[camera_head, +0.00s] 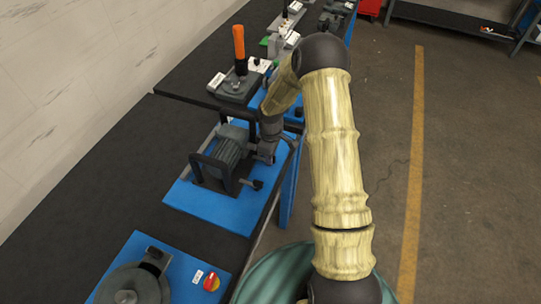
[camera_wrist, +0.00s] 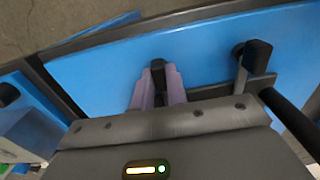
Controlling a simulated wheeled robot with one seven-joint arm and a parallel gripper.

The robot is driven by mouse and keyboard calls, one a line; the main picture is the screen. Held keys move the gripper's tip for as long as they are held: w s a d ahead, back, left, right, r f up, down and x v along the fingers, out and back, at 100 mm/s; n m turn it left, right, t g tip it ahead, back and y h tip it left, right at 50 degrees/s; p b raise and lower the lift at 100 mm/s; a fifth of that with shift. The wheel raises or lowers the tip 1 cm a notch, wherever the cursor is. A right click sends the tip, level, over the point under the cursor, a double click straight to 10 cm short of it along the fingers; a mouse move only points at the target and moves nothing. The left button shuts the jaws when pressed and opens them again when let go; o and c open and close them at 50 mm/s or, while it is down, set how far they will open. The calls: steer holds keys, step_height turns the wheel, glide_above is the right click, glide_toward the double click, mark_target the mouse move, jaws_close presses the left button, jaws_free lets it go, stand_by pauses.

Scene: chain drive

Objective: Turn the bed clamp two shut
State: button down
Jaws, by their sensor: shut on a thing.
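My gripper shows in the wrist view (camera_wrist: 158,85), with two pale purple fingers closed around a black clamp handle (camera_wrist: 158,70), which I take to be bed clamp two. The handle stands over the blue base plate (camera_wrist: 105,65). A second black clamp knob (camera_wrist: 257,58) stands to the right of the fingers, apart from them. In the head view my gripper reaches down at the far right side of the dark motor (camera_head: 228,152), and the fingertips are hidden there. A black knob (camera_head: 257,184) shows at the motor's near right corner. The clamp's turn angle is hard to judge.
A black bar frame (camera_head: 199,165) stands on the motor's left. Beyond it is a dark block with an upright orange handle (camera_head: 239,45). In front, another blue plate carries a round dark part (camera_head: 130,285) and a red knob (camera_head: 211,281). Bare black bench (camera_head: 75,210) lies left.

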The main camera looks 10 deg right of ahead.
steer(key=shift+r, duration=0.1)
stand_by(0.3)
steer(key=c, duration=1.4)
jaws_free()
step_height(320, 180, up, 17)
steer(key=b, duration=0.2)
steer(key=shift+r+b, duration=0.15)
steer(key=shift+b, duration=0.2)
steer(key=shift+s, duration=0.1)
